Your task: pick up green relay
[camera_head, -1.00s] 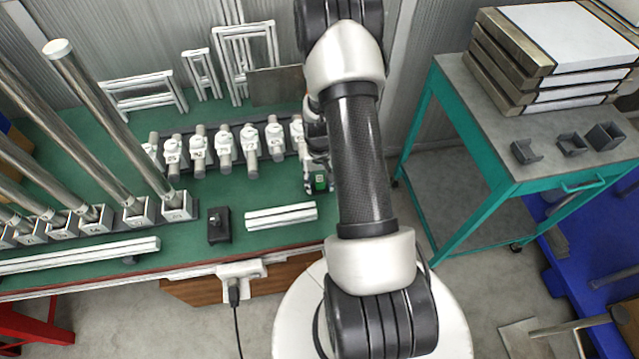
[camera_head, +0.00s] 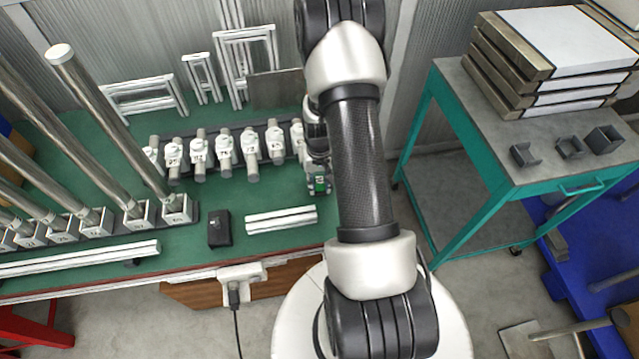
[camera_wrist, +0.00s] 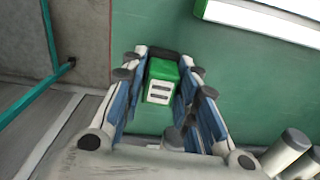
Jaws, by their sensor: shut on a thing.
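The green relay (camera_wrist: 162,82) is a small green block with a pale slotted face. In the wrist view it sits between the fingertips of my gripper (camera_wrist: 163,68), which is shut on it. In the head view the relay (camera_head: 320,183) shows as a small green patch at the end of my gripper (camera_head: 318,178), near the right edge of the green bench. My arm hides part of the gripper there. I cannot tell whether the relay touches the bench top.
The green bench (camera_head: 130,215) holds a row of white clamps (camera_head: 223,148), white profile bars (camera_head: 282,218), a black box (camera_head: 219,227) and tall metal rods (camera_head: 105,115) in blocks. A teal-framed table (camera_head: 480,130) with stacked slabs stands at the right. Floor lies between them.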

